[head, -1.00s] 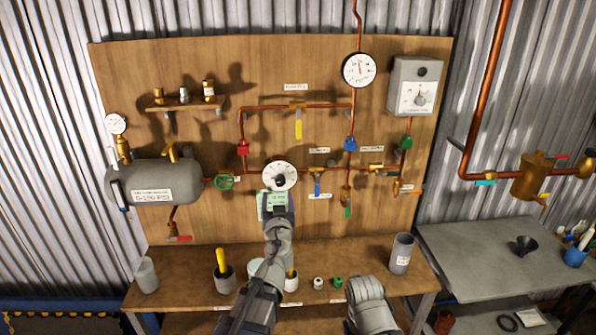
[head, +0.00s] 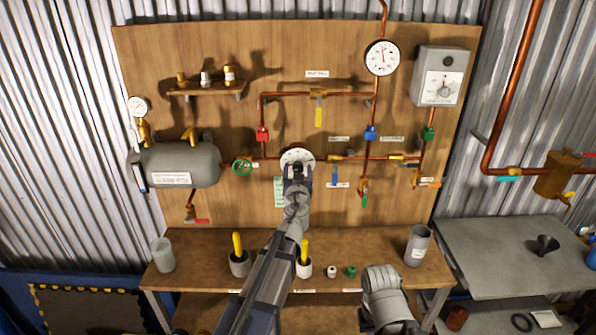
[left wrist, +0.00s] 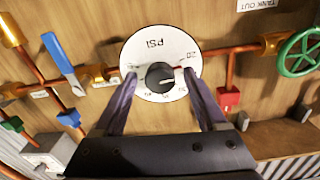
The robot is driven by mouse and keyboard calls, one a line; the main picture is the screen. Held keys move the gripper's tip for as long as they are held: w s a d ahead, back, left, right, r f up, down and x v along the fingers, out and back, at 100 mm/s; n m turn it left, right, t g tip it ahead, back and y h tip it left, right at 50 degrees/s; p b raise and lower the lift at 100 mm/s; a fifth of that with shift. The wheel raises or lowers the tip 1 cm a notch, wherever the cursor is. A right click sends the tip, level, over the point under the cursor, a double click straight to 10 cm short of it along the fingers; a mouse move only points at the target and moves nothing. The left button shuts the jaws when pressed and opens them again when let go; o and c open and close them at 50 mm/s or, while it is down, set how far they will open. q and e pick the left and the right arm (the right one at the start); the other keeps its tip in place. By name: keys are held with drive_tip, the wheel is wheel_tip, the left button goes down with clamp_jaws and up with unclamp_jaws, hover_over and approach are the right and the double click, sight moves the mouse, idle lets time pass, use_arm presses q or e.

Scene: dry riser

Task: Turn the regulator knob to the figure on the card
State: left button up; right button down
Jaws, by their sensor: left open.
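The regulator is a white round dial marked PSI with a black knob (left wrist: 159,76) at its centre, seen upside down in the left wrist view. A red mark shows on the dial near the knob. In the head view the dial (head: 297,155) is partly covered by my left gripper (head: 297,168). In the left wrist view the fingers of my left gripper (left wrist: 160,88) are open, one on each side of the knob, apart from it. The green card (head: 279,192) hangs below the dial, partly hidden by my arm; its figure is not readable.
A green handwheel (head: 242,167) and a grey tank (head: 181,164) are left of the dial. A blue-handled valve (head: 335,174) is close on its right. Copper pipes cross the board. Cups and small fittings stand on the bench (head: 205,250) below.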

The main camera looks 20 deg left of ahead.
use_arm(q)
clamp_jaws()
idle(0.6)
